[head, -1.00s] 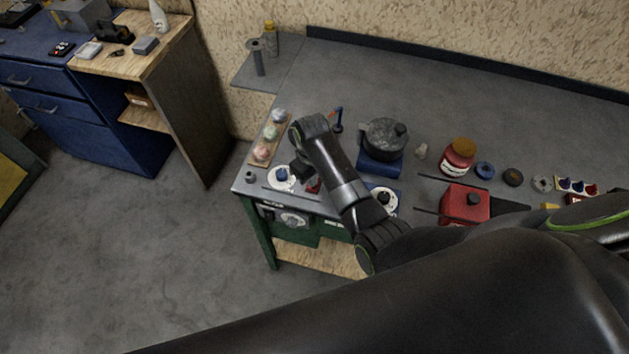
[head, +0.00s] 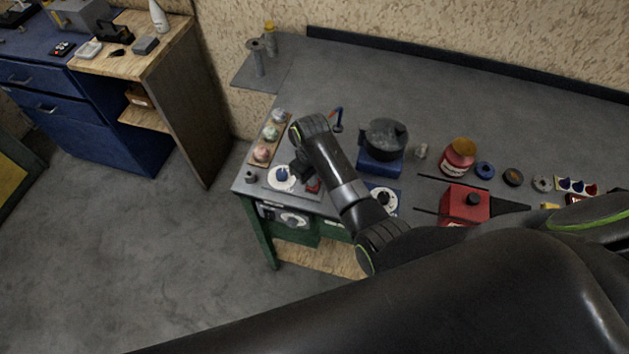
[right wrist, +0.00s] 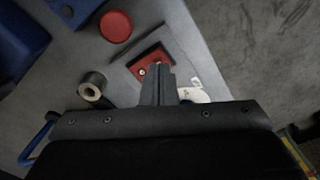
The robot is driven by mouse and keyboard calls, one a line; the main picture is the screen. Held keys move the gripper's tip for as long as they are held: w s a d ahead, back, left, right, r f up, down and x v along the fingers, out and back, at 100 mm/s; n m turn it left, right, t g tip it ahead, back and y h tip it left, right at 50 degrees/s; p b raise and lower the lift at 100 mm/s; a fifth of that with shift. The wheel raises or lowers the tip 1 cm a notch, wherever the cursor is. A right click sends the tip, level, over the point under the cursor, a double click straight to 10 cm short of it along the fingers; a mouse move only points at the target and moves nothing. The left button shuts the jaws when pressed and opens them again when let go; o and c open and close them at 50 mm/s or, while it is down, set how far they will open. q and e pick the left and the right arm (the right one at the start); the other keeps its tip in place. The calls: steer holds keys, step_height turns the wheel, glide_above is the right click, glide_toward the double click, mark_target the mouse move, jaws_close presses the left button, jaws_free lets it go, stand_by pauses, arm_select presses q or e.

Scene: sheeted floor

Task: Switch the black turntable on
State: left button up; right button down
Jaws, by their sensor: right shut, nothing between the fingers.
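A dark round piece, which seems to be the black turntable (head: 386,135), sits on a blue base (head: 379,167) on the grey worktop, right of my right arm. My right gripper (head: 303,170) points down near the front left of the worktop, left of the blue base. It is shut and empty. In the right wrist view its fingertips (right wrist: 158,82) are over or against a small red plate (right wrist: 143,60) with pale dots. I cannot tell whether they touch it. The red plate also shows in the head view (head: 314,187), partly hidden by my arm. My left gripper is out of view.
A peg board with several round pieces (head: 270,133) lies behind left. A red box (head: 465,204) and a red jar (head: 457,161) stand right. The worktop (head: 400,80) is bare at the back.

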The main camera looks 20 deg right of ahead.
steer(key=shift+f+b, duration=0.55)
steer(key=shift+f, duration=0.45)
stand_by(0.5)
steer(key=shift+r, duration=0.1)
step_height(320, 180, up, 3)
steer(key=p, duration=0.3)
steer(key=shift+b, duration=0.3)
steer(key=shift+r, duration=1.95)
